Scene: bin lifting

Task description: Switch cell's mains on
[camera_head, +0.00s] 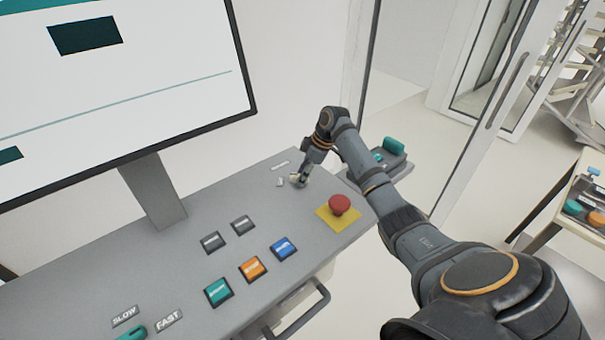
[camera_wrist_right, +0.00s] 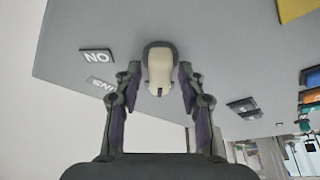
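The mains switch (camera_wrist_right: 160,72) is a cream knob with a dark collar on the grey control panel (camera_head: 190,262). It also shows in the head view as a small pale handle (camera_head: 295,181), partly covered by my right gripper (camera_head: 303,177). The ON label (camera_wrist_right: 97,56) and a partly readable label (camera_wrist_right: 100,84) sit beside the knob, upside down there. My left gripper is in neither view.
A red emergency button (camera_head: 340,205) on a yellow plate (camera_head: 333,219) is close to my right arm. Blue (camera_head: 283,248), orange (camera_head: 253,268) and green (camera_head: 218,291) buttons lie nearer. A monitor (camera_head: 130,95) stands at the left, a glass door (camera_head: 490,110) at the right.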

